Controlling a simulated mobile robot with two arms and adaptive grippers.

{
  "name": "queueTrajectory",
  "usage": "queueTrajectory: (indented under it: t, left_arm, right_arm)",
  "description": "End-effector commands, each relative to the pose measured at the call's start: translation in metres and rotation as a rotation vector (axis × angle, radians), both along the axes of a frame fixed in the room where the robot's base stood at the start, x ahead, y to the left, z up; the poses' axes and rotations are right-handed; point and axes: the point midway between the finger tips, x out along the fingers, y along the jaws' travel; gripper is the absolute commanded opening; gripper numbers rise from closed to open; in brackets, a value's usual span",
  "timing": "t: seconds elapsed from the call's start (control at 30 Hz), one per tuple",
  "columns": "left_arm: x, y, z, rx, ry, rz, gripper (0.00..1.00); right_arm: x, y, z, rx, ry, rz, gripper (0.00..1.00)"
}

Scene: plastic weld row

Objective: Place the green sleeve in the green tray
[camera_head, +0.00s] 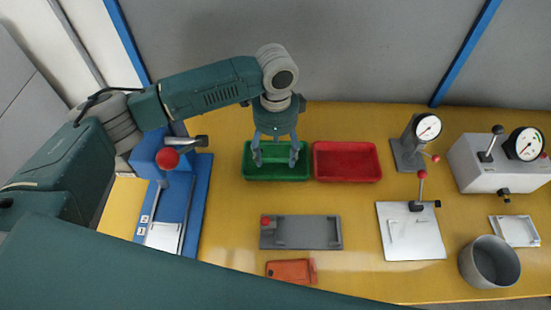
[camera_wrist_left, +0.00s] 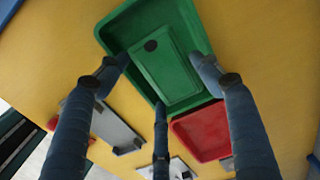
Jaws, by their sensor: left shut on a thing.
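The green tray (camera_head: 247,174) lies on the yellow table, left of centre; it also shows in the left wrist view (camera_wrist_left: 112,33). My left gripper (camera_head: 275,162) points down over this tray. In the left wrist view its fingers (camera_wrist_left: 160,58) are shut on the green sleeve (camera_wrist_left: 168,75), a flat green block with a dark round spot. The sleeve appears within the tray's outline; I cannot tell whether it touches the tray floor. In the head view, the sleeve is hard to make out against the green tray. My right gripper is not in view.
A red tray (camera_head: 347,161) adjoins the green tray on the right. A grey fixture (camera_head: 300,232) and an orange-red piece (camera_head: 290,270) lie in front. A blue press (camera_head: 172,185) stands left. Gauges (camera_head: 428,128), a white plate (camera_head: 410,232) and a grey cup (camera_head: 489,262) stand right.

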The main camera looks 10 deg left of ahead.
Motion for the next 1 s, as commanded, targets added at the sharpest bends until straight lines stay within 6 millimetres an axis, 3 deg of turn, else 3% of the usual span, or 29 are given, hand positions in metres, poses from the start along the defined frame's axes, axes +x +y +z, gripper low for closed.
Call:
queueTrajectory:
  t: [0.33, 0.5, 0.73, 0.77, 1.0]
  left_arm:
    - [-0.001, 0.000, -0.043, 0.001, 0.002, -0.001, 0.34]
    - [0.000, 0.000, -0.045, 0.000, 0.000, -0.001, 0.34]
    - [-0.001, 0.000, -0.048, 0.000, 0.000, -0.001, 0.34]
    - [0.000, 0.000, -0.047, 0.000, -0.001, -0.001, 0.71]
    - [0.000, 0.000, -0.047, 0.000, 0.000, -0.001, 0.73]
  right_arm:
    - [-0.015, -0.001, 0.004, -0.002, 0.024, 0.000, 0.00]
    - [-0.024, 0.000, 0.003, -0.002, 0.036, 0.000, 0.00]
    - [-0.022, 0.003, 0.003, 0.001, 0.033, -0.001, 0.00]
    - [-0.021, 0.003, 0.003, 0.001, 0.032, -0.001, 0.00]
    - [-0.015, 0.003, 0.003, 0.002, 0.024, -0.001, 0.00]
